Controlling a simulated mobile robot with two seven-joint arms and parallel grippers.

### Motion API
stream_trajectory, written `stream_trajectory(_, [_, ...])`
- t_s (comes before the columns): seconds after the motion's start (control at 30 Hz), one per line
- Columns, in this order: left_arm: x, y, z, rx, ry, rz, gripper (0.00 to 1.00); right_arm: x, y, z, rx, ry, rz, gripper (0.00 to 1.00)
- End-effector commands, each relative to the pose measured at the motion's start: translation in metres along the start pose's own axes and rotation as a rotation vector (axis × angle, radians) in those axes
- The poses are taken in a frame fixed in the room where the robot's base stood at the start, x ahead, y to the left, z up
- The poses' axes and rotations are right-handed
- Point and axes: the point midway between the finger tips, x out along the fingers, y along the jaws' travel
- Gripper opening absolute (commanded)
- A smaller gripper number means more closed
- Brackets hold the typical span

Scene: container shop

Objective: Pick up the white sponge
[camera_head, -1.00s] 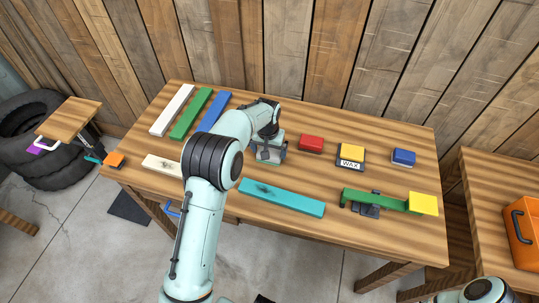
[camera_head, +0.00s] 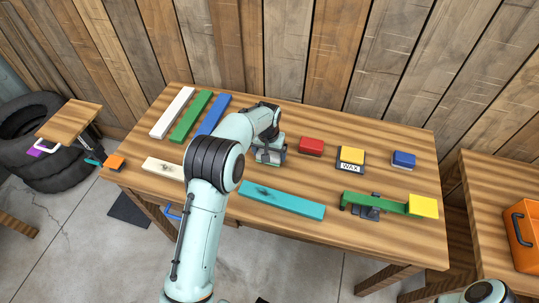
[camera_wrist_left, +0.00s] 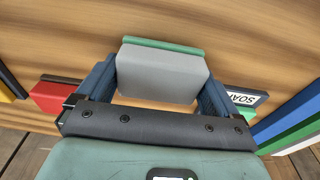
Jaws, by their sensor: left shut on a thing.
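The white sponge (camera_wrist_left: 162,75), pale grey in this light with a green layer along one edge, sits between the two blue fingers in the left wrist view. My left gripper (camera_head: 269,156) is shut on it over the middle of the wooden table (camera_head: 375,235). In the head view the sponge is mostly hidden by the gripper. I cannot tell for sure how far it is off the table. Of my right arm only a part shows at the bottom right; its gripper is out of view.
A red block (camera_head: 311,145), a yellow block on a WAX holder (camera_head: 349,167) and a blue block (camera_head: 403,159) stand to the right. A SOAP label (camera_wrist_left: 242,98) shows beside the gripper. White, green and blue boards lie left; a teal board (camera_head: 282,200) lies in front.

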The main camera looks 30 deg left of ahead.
Motion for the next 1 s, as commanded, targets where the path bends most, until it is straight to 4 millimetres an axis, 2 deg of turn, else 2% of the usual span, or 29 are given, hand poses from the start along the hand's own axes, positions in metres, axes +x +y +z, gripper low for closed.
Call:
stream_trajectory(0.4, [-0.117, 0.001, -0.016, 0.000, 0.008, 0.002, 0.65, -0.016, -0.008, -0.006, -0.004, 0.010, -0.004, 1.00])
stream_trajectory(0.6, [-0.160, 0.000, -0.021, 0.000, 0.005, 0.001, 0.65, -0.025, -0.013, -0.011, -0.006, 0.017, -0.006, 1.00])
stream_trajectory(0.8, [-0.181, 0.000, -0.022, 0.000, 0.003, 0.001, 0.65, -0.030, -0.016, -0.014, -0.008, 0.021, -0.007, 1.00])
stream_trajectory(1.0, [-0.184, 0.000, -0.022, 0.000, 0.001, 0.000, 0.65, -0.031, -0.016, -0.014, -0.008, 0.021, -0.007, 1.00])
